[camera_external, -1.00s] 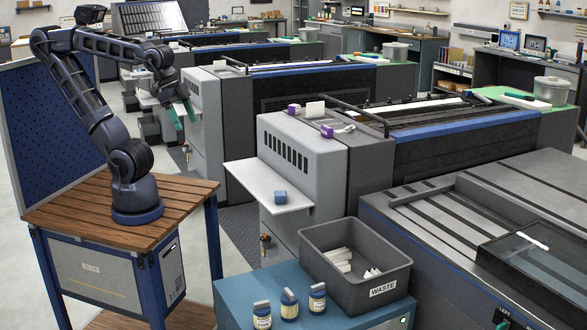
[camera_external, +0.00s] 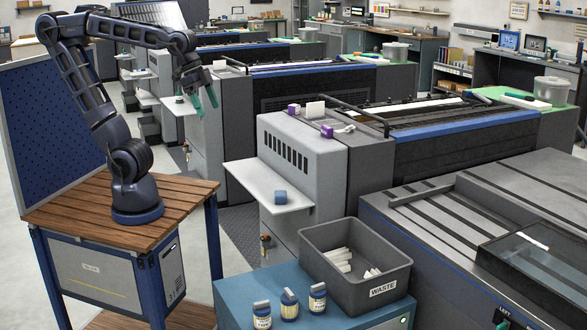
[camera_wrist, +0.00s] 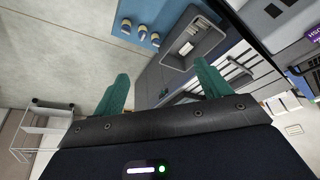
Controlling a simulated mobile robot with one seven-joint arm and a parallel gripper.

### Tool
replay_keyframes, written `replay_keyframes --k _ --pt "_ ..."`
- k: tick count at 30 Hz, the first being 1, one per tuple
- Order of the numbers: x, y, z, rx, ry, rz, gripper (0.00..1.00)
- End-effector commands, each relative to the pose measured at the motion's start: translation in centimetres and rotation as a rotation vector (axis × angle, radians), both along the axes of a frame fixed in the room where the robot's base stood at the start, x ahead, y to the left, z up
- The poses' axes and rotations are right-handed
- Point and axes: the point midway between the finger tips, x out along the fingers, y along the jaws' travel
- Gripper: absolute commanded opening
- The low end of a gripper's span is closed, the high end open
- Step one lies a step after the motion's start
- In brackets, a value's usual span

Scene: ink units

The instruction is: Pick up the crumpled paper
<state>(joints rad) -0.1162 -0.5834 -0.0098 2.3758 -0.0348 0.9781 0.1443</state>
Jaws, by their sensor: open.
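My gripper (camera_external: 204,101) is open and empty, high in the air left of the grey machines in the external view. In the wrist view its green fingers (camera_wrist: 161,72) are spread apart with nothing between them. A small white piece (camera_external: 345,129), possibly the crumpled paper, lies on top of the near grey machine (camera_external: 300,135), beside a purple block (camera_external: 327,132). It is too small to tell for certain. White scraps (camera_external: 372,272) lie in the grey WASTE bin (camera_external: 384,290). My gripper is far from both.
The bin stands on a blue cabinet (camera_external: 240,290) with several jars (camera_external: 289,304) in front. It also shows in the wrist view (camera_wrist: 217,39). A white shelf (camera_external: 250,180) with a blue block (camera_external: 281,197) juts from the machine. Black bars (camera_external: 350,112) rise above the machine top.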

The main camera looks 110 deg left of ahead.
Motion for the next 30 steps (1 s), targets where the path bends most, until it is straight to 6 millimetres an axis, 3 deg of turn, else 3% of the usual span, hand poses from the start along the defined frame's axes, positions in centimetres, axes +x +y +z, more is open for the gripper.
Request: replay_keyframes --k 6,14,23,30 --pt "6.2 3.4 2.5 0.012 0.025 -0.013 0.76" --pt "13.2 8.9 4.3 0.018 0.048 -0.038 0.76" --pt "20.5 17.2 4.6 0.016 0.063 -0.069 0.76" --pt "25.2 25.3 3.6 0.008 0.069 -0.095 0.76"
